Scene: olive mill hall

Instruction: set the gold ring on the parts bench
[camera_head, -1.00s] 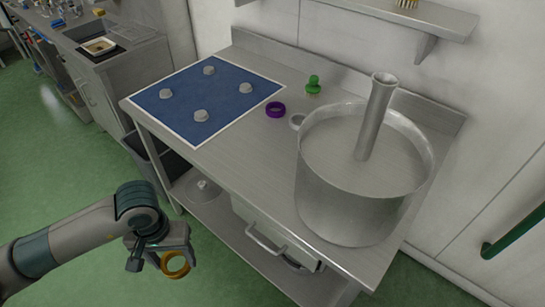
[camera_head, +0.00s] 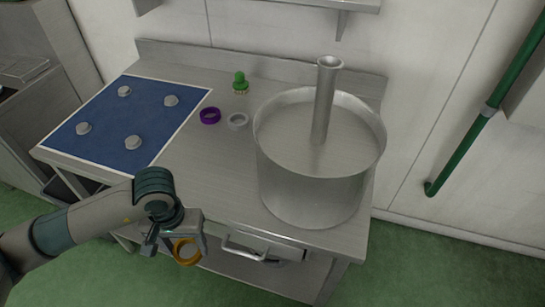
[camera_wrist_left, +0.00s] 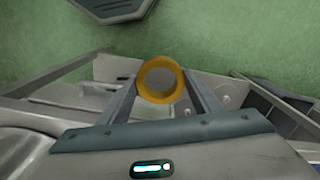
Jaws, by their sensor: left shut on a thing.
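The gold ring (camera_head: 187,251) is held in my left gripper (camera_head: 180,243), which is shut on it. The ring also shows between the two fingers in the left wrist view (camera_wrist_left: 160,80). In the head view the gripper and ring appear in front of the near edge of the steel parts bench (camera_head: 205,172), clear of its top. On the bench lie a purple ring (camera_head: 210,116) and a grey-white ring (camera_head: 237,121), side by side. My right gripper is not in view.
A large steel pot (camera_head: 310,190) with an upright metal tube (camera_head: 324,100) stands on the bench's right. A blue mat (camera_head: 108,130) with several grey knobs covers the left. Bare steel lies before the rings.

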